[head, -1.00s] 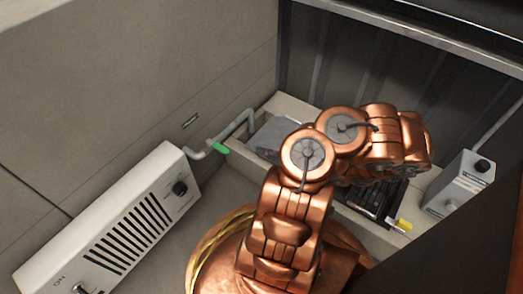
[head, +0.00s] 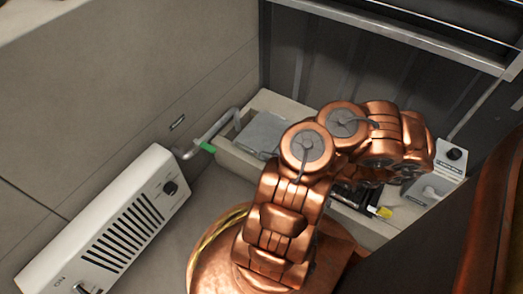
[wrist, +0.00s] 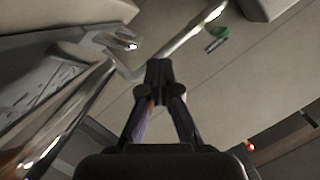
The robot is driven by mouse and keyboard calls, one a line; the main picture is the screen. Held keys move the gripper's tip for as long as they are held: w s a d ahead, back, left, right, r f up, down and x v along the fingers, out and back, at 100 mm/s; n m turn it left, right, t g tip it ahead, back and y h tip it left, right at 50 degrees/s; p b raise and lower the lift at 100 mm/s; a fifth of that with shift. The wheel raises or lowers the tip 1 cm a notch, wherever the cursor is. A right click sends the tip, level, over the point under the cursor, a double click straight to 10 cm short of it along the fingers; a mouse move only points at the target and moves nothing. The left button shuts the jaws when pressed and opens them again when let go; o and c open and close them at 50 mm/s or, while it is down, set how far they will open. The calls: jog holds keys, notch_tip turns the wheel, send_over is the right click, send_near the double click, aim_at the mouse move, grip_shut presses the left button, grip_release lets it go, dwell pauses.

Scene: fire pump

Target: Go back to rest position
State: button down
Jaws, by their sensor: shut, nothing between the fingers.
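My gripper (wrist: 159,72) shows in the wrist view with its two dark fingers together and nothing between them. It points past a pipe with a green-handled valve (wrist: 213,37), and appears apart from it. In the head view my copper arm is folded in the middle, over the tray-like trough, and my gripper is hidden behind it. The green handle (head: 208,147) sits on the pipe by the left wall, left of my arm.
A white slotted unit with a knob (head: 120,225) stands at lower left. A pale trough (head: 238,160) holds a grey block (head: 262,133). A yellow-tipped part (head: 383,212) and a grey box with a black knob (head: 440,170) are at right. Walls close in at left and back.

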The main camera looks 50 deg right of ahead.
jog(key=shift+s+r, duration=0.25)
jog(key=shift+s, duration=0.55)
